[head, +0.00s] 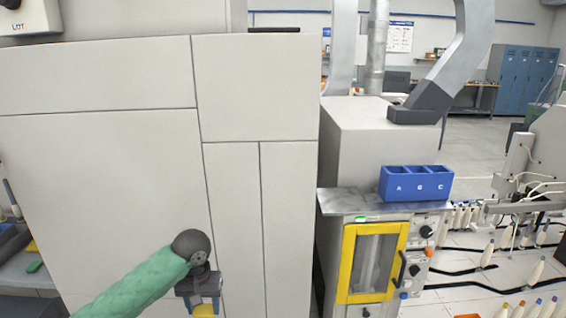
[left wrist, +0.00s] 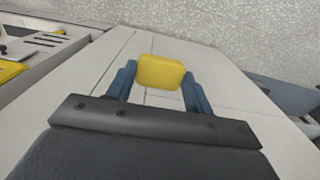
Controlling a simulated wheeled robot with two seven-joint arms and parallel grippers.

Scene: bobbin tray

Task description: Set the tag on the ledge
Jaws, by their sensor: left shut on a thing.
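My left gripper (head: 207,305) is low in front of the tall pale cabinet, pointing down. It is shut on a yellow tag (left wrist: 161,72), which sits between the two blue fingers (left wrist: 158,82) in the left wrist view. The tag (head: 205,311) shows partly at the bottom of the head view. A grey metal ledge (head: 345,203) tops the unit with the yellow-framed door, to the right of the gripper and well apart from the tag. I cannot tell for sure that this is the task's ledge. My right gripper is not in view.
A blue bin (head: 415,185) marked A, B, C stands on the right of the metal ledge; its left part is bare. The pale cabinet (head: 100,180) fills the left and middle. A yellow-framed door (head: 346,265) is below the ledge. Several bobbins (head: 535,270) stand at right.

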